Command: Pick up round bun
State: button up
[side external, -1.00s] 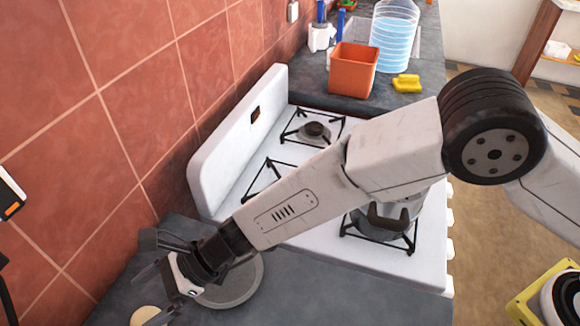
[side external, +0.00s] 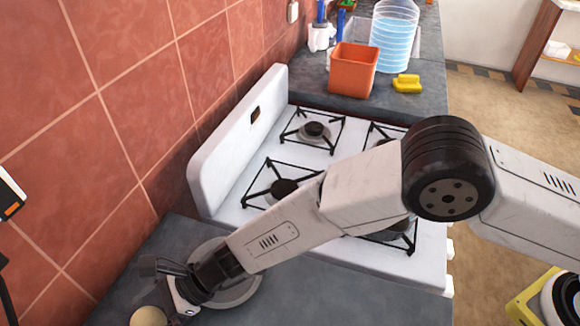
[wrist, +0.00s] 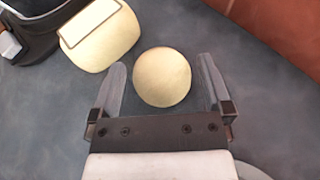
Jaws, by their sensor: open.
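The round bun (wrist: 162,77) is a pale tan disc on the dark grey counter. My gripper is open and empty. In the side external view the bun (side external: 148,316) shows at the bottom edge, partly cut off by the frame. My gripper's fingers are mostly out of that view, at the bottom left, so its height over the bun is hard to tell.
A flat tan piece with a rectangular outline (wrist: 100,36) lies beside a dark container (wrist: 38,28). A grey round plate (side external: 238,292) sits under my wrist. The white stove (side external: 240,140) stands behind, with an orange bin (side external: 353,70) beyond. The red tiled wall (side external: 110,110) borders the left.

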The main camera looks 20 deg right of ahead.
jog(key=shift+a+f, duration=0.2)
jog(key=shift+a, duration=0.25)
jog(key=c, duration=1)
jog(key=shift+c, duration=0.2)
jog(key=shift+r, duration=0.2)
jog(key=shift+r, duration=0.85)
jog(key=s+d+r, duration=0.8)
jog(key=d+r, duration=0.3)
jog(key=shift+s+d, duration=0.15)
jog(key=shift+s, duration=0.1)
